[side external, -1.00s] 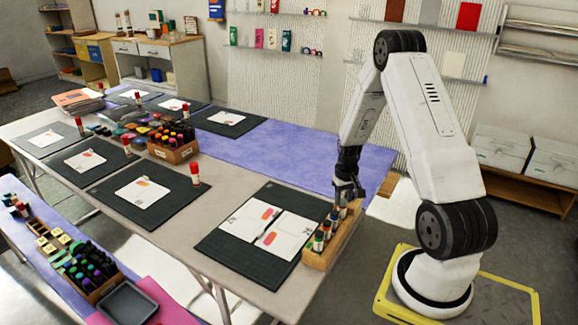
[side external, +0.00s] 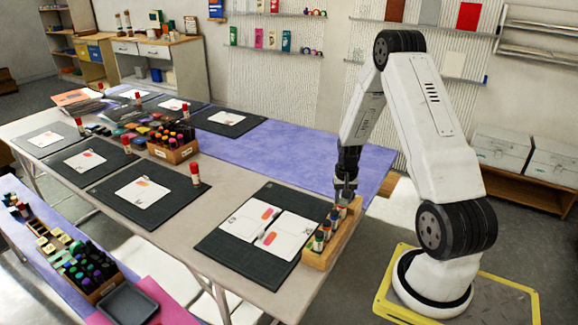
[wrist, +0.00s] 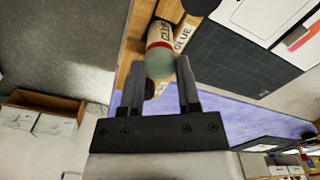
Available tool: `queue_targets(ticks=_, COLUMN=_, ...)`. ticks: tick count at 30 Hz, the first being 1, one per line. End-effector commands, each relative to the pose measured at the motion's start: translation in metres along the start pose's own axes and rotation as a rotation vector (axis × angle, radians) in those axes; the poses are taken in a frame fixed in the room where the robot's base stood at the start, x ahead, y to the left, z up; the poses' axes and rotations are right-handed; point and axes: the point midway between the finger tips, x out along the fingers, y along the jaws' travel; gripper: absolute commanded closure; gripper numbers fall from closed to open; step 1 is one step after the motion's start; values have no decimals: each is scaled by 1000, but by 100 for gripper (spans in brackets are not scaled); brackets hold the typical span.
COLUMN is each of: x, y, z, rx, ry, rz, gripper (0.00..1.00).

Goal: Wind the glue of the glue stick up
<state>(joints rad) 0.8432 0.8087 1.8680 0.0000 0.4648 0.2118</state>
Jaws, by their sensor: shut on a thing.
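The glue stick (wrist: 160,48) lies between my gripper's fingers in the wrist view. It has a white label, a red band and a pale grey-green end. My gripper (wrist: 160,78) is shut on that pale end. In the side view my gripper (side external: 345,192) points down over the far end of the wooden rack (side external: 318,262). The fingers hide much of the held stick there, and I cannot tell how far its glue stands out. Other glue sticks stand in the rack, one of them at its near end (side external: 318,242).
A dark cutting mat (side external: 215,243) with white cards (side external: 290,235) lies left of the rack. More mats, red-capped sticks and a box of bottles (side external: 172,152) stand farther left. The purple cloth (side external: 270,150) behind is mostly clear.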

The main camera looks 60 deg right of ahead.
Motion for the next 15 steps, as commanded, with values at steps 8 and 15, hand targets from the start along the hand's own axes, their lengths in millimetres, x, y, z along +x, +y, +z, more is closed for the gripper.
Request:
queue_targets(ticks=8, x=0, y=0, z=1, rx=145, ry=-2, rz=0, gripper=91)
queue_targets(ticks=15, x=0, y=0, z=0, rx=292, ry=-2, rz=1, gripper=91)
